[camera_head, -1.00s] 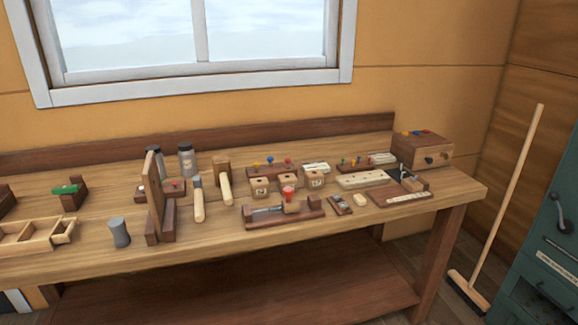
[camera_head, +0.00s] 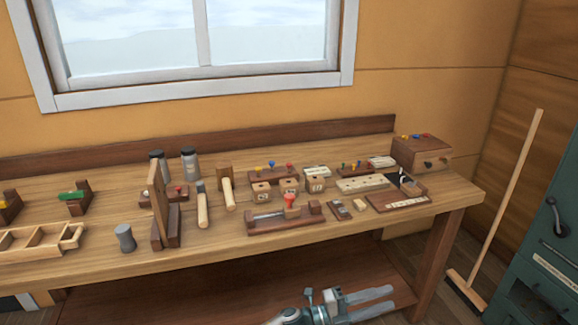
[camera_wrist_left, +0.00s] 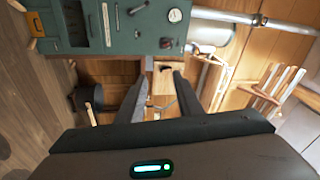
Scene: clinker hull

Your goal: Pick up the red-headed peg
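Several red-topped pieces show in the head view, and I cannot tell for certain which is the task's peg. A red-headed peg (camera_head: 289,165) stands at the right end of a dark rack (camera_head: 268,176), beside blue and yellow ones. My left gripper (camera_head: 388,300) is open and empty, low in front of the bench, apart from every peg. Its spread fingers also show in the left wrist view (camera_wrist_left: 158,92), with no peg between them. My right gripper is out of view.
The workbench (camera_head: 95,258) is crowded with blocks, mallets (camera_head: 228,194), jars (camera_head: 190,163) and an open tray (camera_head: 30,242). A drawer box (camera_head: 421,152) stands at its right end. A broom (camera_head: 505,195) leans beside a green cabinet (camera_head: 553,240).

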